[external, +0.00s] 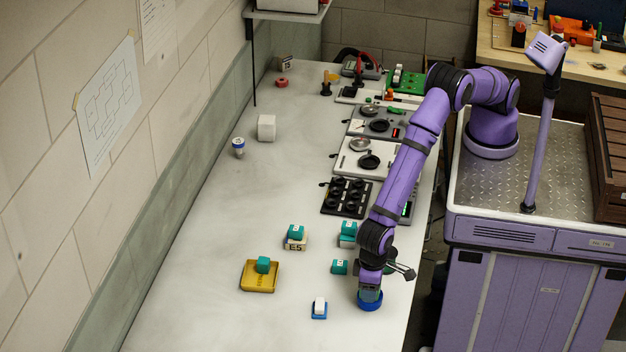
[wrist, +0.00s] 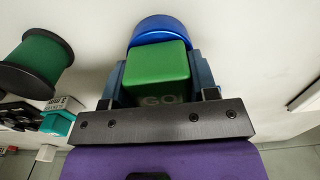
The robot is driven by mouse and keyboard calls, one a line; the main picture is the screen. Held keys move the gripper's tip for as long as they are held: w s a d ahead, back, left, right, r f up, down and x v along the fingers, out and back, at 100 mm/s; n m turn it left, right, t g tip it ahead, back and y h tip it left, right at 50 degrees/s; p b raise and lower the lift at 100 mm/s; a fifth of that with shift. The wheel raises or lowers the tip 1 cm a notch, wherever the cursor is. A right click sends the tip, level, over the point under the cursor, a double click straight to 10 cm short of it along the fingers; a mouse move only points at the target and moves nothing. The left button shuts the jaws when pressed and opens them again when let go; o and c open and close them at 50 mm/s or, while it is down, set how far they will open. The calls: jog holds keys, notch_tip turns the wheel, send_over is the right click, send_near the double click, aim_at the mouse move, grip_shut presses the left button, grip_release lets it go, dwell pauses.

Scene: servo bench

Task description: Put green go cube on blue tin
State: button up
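The green go cube (wrist: 157,75) sits between the two fingers of my gripper (wrist: 160,62) in the wrist view, with the lettering "GO" on its near face. The fingers lie against both of its sides. The round blue tin (wrist: 158,27) shows just beyond the cube. In the external view my gripper (external: 370,284) points down directly over the blue tin (external: 370,301) at the front right of the bench. The cube is mostly hidden there by the gripper, and I cannot tell whether it touches the tin.
A dark green spool (wrist: 42,62) stands left of the gripper in the wrist view. Teal cubes lie nearby, one (external: 339,267) on the bench, one on a yellow tray (external: 259,284). A white cube sits on a blue base (external: 319,314).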

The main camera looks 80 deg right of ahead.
jog(key=o, duration=0.4)
jog(key=shift+r, duration=0.1)
notch_tip(320, 180, up, 12)
jog(key=shift+r, duration=0.1)
dwell(0.4)
